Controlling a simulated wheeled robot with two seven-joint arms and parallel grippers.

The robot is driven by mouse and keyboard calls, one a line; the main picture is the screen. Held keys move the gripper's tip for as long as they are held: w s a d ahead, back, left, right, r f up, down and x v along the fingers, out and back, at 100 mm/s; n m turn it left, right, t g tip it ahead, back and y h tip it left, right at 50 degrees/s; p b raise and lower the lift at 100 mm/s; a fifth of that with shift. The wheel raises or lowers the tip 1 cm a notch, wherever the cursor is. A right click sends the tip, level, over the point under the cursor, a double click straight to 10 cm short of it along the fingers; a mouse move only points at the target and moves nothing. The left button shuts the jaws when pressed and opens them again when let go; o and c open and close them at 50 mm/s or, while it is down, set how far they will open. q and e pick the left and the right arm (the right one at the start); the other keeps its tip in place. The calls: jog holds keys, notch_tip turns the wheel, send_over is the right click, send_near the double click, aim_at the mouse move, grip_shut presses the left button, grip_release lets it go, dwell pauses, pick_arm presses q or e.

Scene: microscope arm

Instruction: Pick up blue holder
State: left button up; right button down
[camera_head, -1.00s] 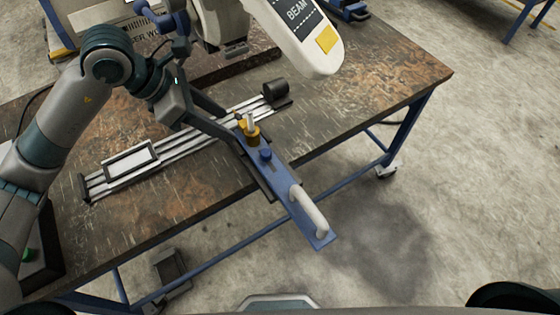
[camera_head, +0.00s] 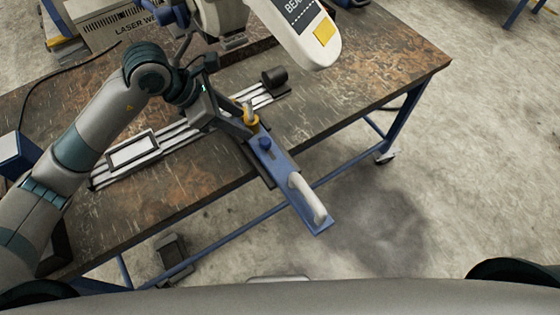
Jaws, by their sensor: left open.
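The blue holder (camera_head: 284,170) is a long flat blue bar with a white handle (camera_head: 308,198) at its near end and a blue knob (camera_head: 265,144). It lies across the table's front edge, with its handle end hanging out over the floor. A brass post (camera_head: 251,122) stands at its far end. My left gripper (camera_head: 248,121) is open at that far end, its two dark fingers reaching to about the brass post. Whether the fingers touch the post or the bar is hard to tell. My right gripper is not in view.
A silver rail (camera_head: 180,137) with a framed plate (camera_head: 132,150) runs across the worn table (camera_head: 370,75) behind the holder. A white machine head marked BEAM (camera_head: 318,50) overhangs just behind. A black cylinder (camera_head: 273,76) sits at the rail's right end. The table's right side is clear.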

aim_at(267, 140)
pick_arm(q)
jog(key=shift+p+x, duration=0.7)
jog(key=shift+x, duration=2.15)
jog(key=shift+s+d+f+p, duration=0.15)
jog(key=shift+d+f+p, duration=0.3)
jog(key=shift+p, duration=0.25)
jog(key=x, duration=0.1)
jog(key=p+x, duration=0.1)
jog(key=x, duration=0.1)
jog(key=shift+s+a, duration=0.1)
jog(key=shift+s, duration=0.15)
jog(key=shift+w+d+f+p, duration=0.2)
jog(key=shift+f+p, duration=0.1)
jog(key=shift+f, duration=0.2)
